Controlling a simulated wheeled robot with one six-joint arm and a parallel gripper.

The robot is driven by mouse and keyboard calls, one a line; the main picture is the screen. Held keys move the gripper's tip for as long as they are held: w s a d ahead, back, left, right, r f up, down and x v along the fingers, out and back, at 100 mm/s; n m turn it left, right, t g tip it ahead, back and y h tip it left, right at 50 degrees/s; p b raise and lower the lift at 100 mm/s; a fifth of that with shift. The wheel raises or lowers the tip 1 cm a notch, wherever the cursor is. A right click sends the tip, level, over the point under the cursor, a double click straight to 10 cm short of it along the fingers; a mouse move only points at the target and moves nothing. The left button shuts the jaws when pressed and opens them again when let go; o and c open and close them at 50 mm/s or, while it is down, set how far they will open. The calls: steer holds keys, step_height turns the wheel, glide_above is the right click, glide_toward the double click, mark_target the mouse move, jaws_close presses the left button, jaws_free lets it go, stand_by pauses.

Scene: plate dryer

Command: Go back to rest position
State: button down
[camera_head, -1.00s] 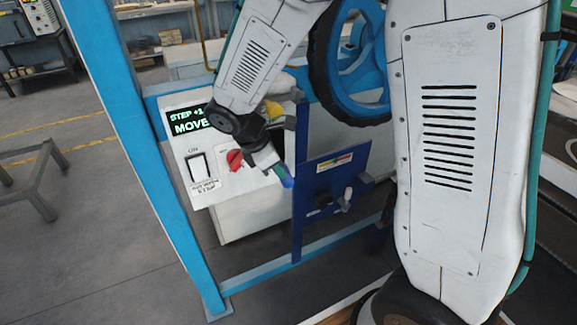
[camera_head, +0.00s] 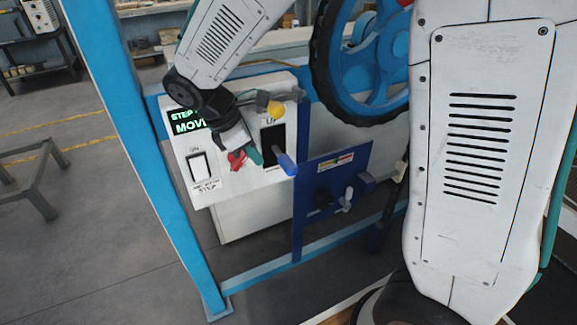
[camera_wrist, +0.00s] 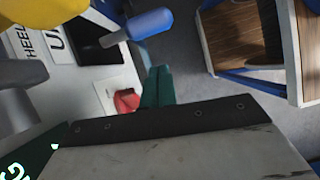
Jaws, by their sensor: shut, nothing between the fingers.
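My gripper (camera_head: 254,156) is in front of the white control box (camera_head: 225,187), over the area between the red knob (camera_head: 236,161) and the blue-handled lever (camera_head: 287,165). Its teal fingers are closed together and hold nothing; they also show in the wrist view (camera_wrist: 158,88). In the wrist view the blue handle (camera_wrist: 150,24) stands clear of the fingers, and the red knob (camera_wrist: 127,101) is just left of them, partly hidden. Whether the fingers touch the knob I cannot tell. The lever sits at a black slot (camera_head: 271,136) in the panel.
A green-lit display (camera_head: 186,122), partly covered by my arm, and a white switch (camera_head: 199,167) are on the panel. A yellow knob (camera_head: 275,110) sits above. A blue post (camera_head: 150,180), a blue wheel (camera_head: 375,75) and a blue plate (camera_head: 330,178) stand close by.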

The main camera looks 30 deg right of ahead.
steer(key=shift+a+r, duration=0.15)
steer(key=shift+r, duration=0.15)
stand_by(0.4)
steer(key=s+d+r+m+t+y, duration=0.1)
steer(key=s+d+r+m, duration=0.3)
steer(key=s+m, duration=0.4)
steer(key=s+d+r+m+t+y, duration=0.1)
steer(key=s+d+r+m+y, duration=0.3)
steer(key=s+m, duration=0.4)
steer(key=shift+s+d+r+m, duration=0.5)
steer(key=shift+s+d, duration=0.4)
steer(key=shift+s, duration=2.4)
steer(key=shift+r, duration=0.1)
stand_by(2.3)
